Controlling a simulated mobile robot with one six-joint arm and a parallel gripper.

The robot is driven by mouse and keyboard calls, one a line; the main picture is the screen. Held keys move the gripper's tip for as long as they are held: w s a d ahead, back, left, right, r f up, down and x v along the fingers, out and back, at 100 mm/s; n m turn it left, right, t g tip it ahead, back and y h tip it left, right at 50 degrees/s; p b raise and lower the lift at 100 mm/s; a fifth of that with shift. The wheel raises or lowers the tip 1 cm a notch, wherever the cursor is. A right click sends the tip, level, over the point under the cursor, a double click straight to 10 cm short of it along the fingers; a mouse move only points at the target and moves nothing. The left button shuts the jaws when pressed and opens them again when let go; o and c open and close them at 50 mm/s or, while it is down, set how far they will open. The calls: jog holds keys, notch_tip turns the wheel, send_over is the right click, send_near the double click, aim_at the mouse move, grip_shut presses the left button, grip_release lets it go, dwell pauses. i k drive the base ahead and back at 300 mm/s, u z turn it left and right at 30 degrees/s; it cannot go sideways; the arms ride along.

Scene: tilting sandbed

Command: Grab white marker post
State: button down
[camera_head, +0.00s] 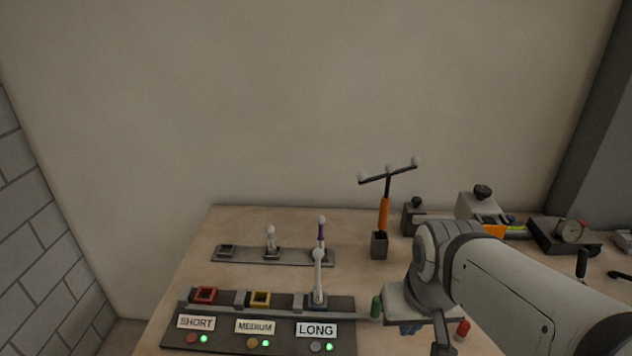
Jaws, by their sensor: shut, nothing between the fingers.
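A tall white post (318,278) with a round tip stands upright in the blue socket at the LONG label. A shorter white post (270,241) with a round tip stands in the middle of the grey rear rack (298,257). A purple post (321,236) with a white round tip stands at that rack's right end. I cannot tell which of the white posts is the marker post. My gripper (441,334) is at the lower right, right of the LONG socket and apart from the posts. It is shut and empty, partly hidden by my wrist and cut by the bottom edge.
The front panel (217,340) has a red socket (205,295) at SHORT and a yellow socket (260,298) at MEDIUM, both empty. An orange post (383,214) with a crossbar stands in a dark block. A green cylinder (376,307) stands near my wrist. Clamps and a gauge (570,232) lie right.

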aim_at(317, 253)
jog(key=z, duration=1.95)
jog(key=k, duration=1.35)
jog(key=u, duration=1.7)
jog(key=i, duration=1)
jog(key=u, duration=0.05)
